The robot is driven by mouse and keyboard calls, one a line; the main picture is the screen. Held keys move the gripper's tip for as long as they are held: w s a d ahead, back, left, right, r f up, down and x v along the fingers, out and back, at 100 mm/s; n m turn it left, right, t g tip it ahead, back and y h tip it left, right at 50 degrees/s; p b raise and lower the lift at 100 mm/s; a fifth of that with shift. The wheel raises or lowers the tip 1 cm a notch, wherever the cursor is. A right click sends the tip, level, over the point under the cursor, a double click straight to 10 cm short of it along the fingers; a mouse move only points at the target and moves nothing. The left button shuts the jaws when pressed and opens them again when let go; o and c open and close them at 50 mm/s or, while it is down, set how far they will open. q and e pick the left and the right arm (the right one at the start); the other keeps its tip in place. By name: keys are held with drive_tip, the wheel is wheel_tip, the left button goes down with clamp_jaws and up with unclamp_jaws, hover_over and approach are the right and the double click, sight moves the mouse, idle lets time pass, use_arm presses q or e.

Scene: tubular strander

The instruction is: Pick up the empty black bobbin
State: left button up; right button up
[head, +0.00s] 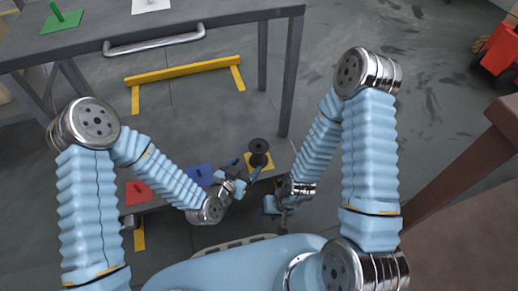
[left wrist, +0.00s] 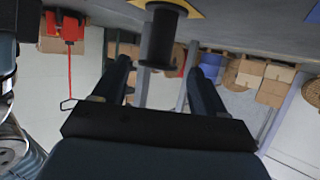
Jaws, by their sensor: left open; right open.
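The empty black bobbin (head: 258,148) stands on a yellow square plate (head: 268,165) on a grey surface. My left gripper (head: 244,167) is open and empty, close to the bobbin on its lower-left side. In the left wrist view, the bobbin (left wrist: 160,38) appears ahead of the open left gripper (left wrist: 159,66), roughly centred between its two fingers. No grip on it shows, and the exact gap in depth cannot be told. My right gripper (head: 274,206) is open, lower and to the right of the bobbin, holding nothing that I can see.
A blue plate (head: 200,175) and a red plate (head: 138,192) lie left of the yellow one. A grey table (head: 230,17) with a handle stands behind, carrying a green plate (head: 61,22). A brown structure (head: 455,165) stands at right. Open floor lies at upper right.

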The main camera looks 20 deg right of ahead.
sight(259, 153)
use_arm(q)
drive_tip(key=b+x, duration=0.1)
drive_tip(key=x, duration=0.9)
drive_tip(key=shift+w+d+f, duration=0.1)
drive_tip(key=shift+w, duration=0.15)
drive_tip(key=shift+c, duration=0.5)
drive_tip(key=c, duration=1)
